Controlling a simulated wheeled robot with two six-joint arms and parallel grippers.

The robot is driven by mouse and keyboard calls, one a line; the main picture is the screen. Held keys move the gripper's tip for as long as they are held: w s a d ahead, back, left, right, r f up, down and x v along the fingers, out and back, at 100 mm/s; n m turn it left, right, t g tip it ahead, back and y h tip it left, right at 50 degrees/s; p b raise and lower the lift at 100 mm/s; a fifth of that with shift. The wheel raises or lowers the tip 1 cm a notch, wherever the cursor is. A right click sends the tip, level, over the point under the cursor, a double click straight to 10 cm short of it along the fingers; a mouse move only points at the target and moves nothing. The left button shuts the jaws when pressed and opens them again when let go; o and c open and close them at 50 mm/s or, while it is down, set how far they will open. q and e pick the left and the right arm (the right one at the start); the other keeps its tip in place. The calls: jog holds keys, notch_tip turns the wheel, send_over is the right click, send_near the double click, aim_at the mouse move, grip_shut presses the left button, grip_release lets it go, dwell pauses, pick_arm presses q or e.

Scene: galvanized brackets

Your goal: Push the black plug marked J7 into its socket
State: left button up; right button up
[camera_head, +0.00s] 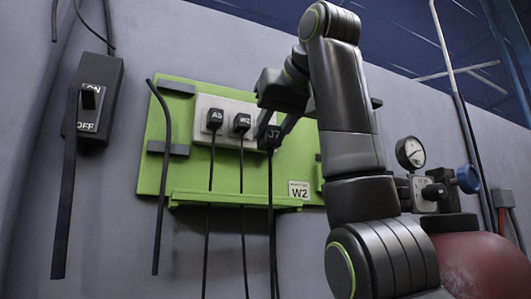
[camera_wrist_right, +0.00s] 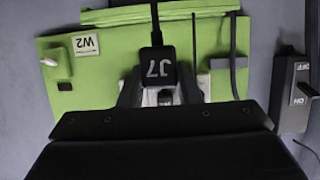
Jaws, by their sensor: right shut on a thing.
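The black plug marked J7 (camera_head: 272,136) hangs on its dark cable at the right end of the white socket strip (camera_head: 225,103). My right gripper (camera_head: 270,126) is shut on it, one finger on each side. In the right wrist view the J7 plug (camera_wrist_right: 157,68) shows upside down between the fingers (camera_wrist_right: 160,88). Its socket is hidden behind the plug and gripper. I cannot tell whether the plug touches the strip or stands in front of it. My left gripper is in neither view.
Two other black plugs, A5 (camera_head: 214,118) and one beside it (camera_head: 242,122), sit in the strip with cables hanging. The green board (camera_head: 160,125) has a ledge below. A switch box (camera_head: 98,100) is at left; a gauge (camera_head: 410,152) and red tank (camera_head: 480,262) are at right.

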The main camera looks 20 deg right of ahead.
jog(key=shift+s+b, duration=0.35)
jog(key=shift+s, duration=0.4)
notch_tip(320, 180, up, 2)
jog(key=shift+p, duration=0.9)
